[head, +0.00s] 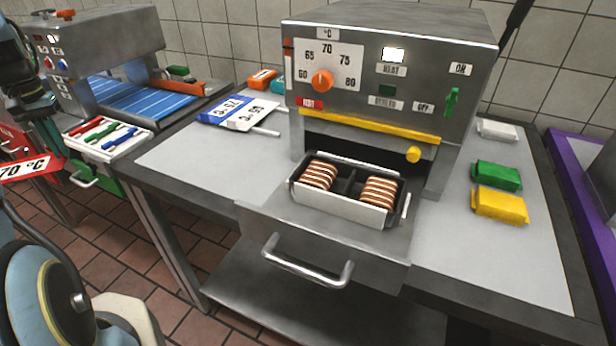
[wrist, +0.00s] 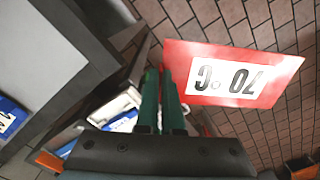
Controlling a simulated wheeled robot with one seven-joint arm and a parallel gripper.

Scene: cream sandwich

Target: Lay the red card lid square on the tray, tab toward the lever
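The red card lid (head: 32,169), with a white "70 °C" label, is at the far left of the head view. In the wrist view the lid (wrist: 228,74) hangs over the tiled floor, right of my fingers. My gripper (wrist: 162,78) has its green fingers close together on the lid's near edge; the exact contact is partly hidden. The tray (head: 340,207) sits open-topped in the drawer of the metal machine, far right of my gripper, holding two stacks of striped cream sandwiches (head: 319,175). A green lever (head: 451,101) stands on the machine's front between ON and OFF labels.
The machine (head: 370,110) has a dial and a yellow bar (head: 370,125) above the tray. Blue and white price cards (head: 238,112) lie left of it. Green and yellow blocks (head: 500,205) lie right. A white rack of coloured handles (head: 107,139) hangs near my gripper.

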